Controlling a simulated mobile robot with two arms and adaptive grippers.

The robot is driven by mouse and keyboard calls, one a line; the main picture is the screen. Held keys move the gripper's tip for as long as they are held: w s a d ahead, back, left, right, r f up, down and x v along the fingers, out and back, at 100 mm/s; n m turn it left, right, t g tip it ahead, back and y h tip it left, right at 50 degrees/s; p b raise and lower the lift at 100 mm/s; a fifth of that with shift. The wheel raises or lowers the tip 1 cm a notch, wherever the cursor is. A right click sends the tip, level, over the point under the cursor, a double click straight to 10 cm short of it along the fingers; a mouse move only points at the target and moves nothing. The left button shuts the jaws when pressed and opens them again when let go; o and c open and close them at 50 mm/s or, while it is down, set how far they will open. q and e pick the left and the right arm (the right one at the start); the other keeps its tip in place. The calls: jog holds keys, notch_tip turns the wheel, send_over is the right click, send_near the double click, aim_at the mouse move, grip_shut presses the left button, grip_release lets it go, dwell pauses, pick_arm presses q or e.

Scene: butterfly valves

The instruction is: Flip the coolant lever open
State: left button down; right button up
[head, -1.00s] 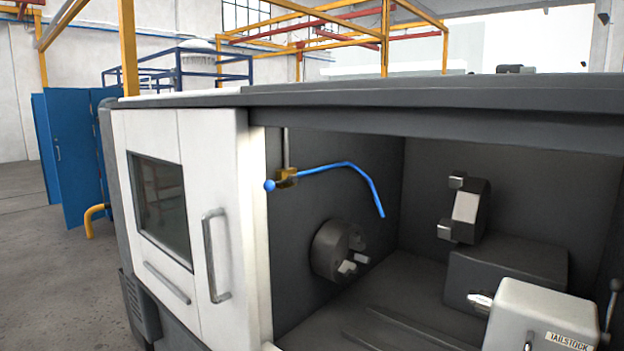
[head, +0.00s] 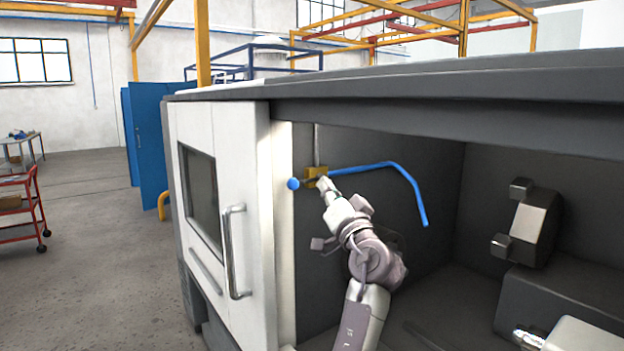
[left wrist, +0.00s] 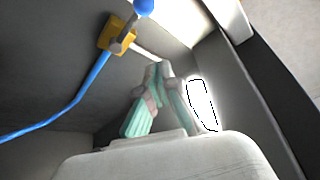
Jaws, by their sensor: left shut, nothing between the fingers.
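The coolant valve is a brass block (head: 316,177) under a thin vertical pipe inside the machine opening. Its lever ends in a blue ball (head: 292,184) on the left side of the block. A blue coolant pipe (head: 385,166) runs right from the block and bends down. My left gripper (head: 325,187) is shut and empty, its fingertips close to the brass block. In the left wrist view the brass block (left wrist: 117,36) and blue ball (left wrist: 144,6) lie beyond the shut fingers (left wrist: 157,72). Contact cannot be told.
A white door (head: 225,215) with a grey handle (head: 231,252) borders the opening on the left. The dark top beam (head: 430,115) runs above. A turret (head: 530,225) stands at the right. My left arm hides most of the chuck.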

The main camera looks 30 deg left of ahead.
pick_arm(q)
notch_tip(320, 180, up, 4)
jog(key=p, duration=0.5)
send_over(307, 181)
jog(key=s+d, duration=0.2)
jog(key=f, duration=0.1)
jog(key=a+f+p, duration=0.1)
jog(key=s+f+p, duration=0.1)
jog(key=f, duration=0.1)
jog(key=shift+s+a, duration=0.1)
jog(key=shift+a, duration=0.05)
